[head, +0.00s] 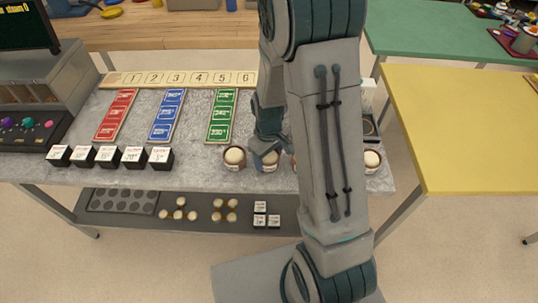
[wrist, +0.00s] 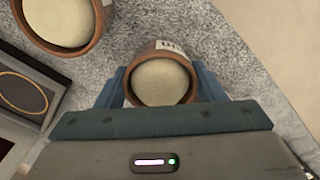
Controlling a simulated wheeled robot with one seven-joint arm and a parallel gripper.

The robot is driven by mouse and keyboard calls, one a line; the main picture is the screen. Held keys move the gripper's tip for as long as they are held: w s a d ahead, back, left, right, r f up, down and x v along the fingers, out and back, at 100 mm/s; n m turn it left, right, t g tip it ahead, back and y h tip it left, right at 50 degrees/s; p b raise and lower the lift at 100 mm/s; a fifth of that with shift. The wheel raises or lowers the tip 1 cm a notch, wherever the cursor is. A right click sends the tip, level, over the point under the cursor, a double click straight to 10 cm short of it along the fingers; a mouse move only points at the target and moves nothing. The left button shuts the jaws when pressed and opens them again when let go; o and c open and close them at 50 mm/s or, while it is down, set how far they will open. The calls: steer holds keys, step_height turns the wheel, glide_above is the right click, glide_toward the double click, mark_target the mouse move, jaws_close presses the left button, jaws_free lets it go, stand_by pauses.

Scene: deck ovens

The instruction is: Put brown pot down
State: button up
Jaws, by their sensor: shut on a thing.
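My gripper (wrist: 160,95) is shut around a brown pot (wrist: 165,45) with a pale, domed filling and a white label, seen in the wrist view between the two blue fingers. In the head view my gripper (head: 266,150) is at the front edge of the grey counter, with the held pot (head: 270,165) partly hidden by it. I cannot tell whether the held pot touches the counter. A second brown pot (wrist: 98,40) stands close by in the wrist view. Another pot (head: 234,158) stands just left of my gripper in the head view, and one (head: 372,161) stands right of my arm.
The speckled counter (head: 195,130) carries red (head: 116,114), blue (head: 166,115) and green (head: 222,116) strips and a numbered board (head: 180,78). Black label blocks (head: 108,157) line its front left. A lower shelf (head: 190,226) holds small items. A yellow table (head: 470,130) stands right.

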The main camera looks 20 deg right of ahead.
mark_target(269, 155)
steer(key=shift+f, duration=0.1)
steer(key=o, duration=0.7)
steer(key=shift+f, duration=0.1)
steer(key=o, duration=0.4)
steer(key=shift+r, duration=0.2)
step_height(269, 155, up, 12)
steer(key=s+r+m+t, duration=0.1)
steer(key=s+r+m, duration=0.1)
steer(key=s+r, duration=0.3)
steer(key=s+r+m+t, duration=0.2)
steer(key=s+r, duration=0.3)
steer(key=s, duration=0.4)
steer(key=shift+s+m, duration=0.25)
steer(key=shift+m, duration=0.45)
